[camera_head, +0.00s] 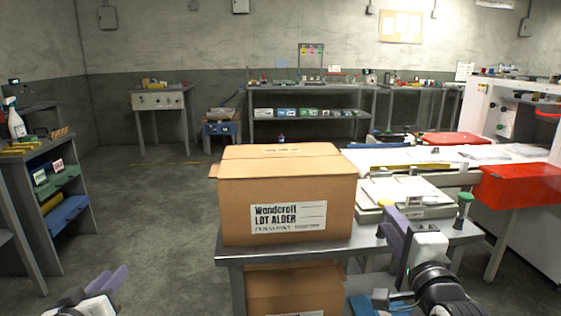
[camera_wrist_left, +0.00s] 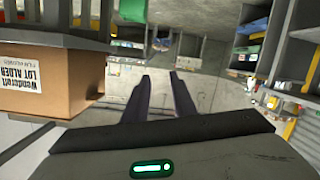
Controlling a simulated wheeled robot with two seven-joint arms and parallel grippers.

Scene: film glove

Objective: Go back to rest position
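My left gripper (camera_head: 112,277) is at the bottom left of the head view, over the floor and left of the table. In the left wrist view its two dark fingers (camera_wrist_left: 161,80) stand apart with nothing between them. My right gripper (camera_head: 394,222) is at the lower right, in front of the table and beside the machine with the green knob. One purple finger shows clearly; whether the fingers are apart cannot be seen. A closed cardboard box (camera_head: 287,198) labelled "Wendcroft LOT ALDER" stands on the table, apart from my left gripper. It also shows in the left wrist view (camera_wrist_left: 75,85).
The grey table (camera_head: 228,252) has a second cardboard box (camera_head: 293,289) on its lower level. A flat machine (camera_head: 415,193) with a green knob stands right of the upper box. A shelf unit (camera_head: 78,232) is at the left. Clear floor (camera_head: 150,210) lies between it and the table.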

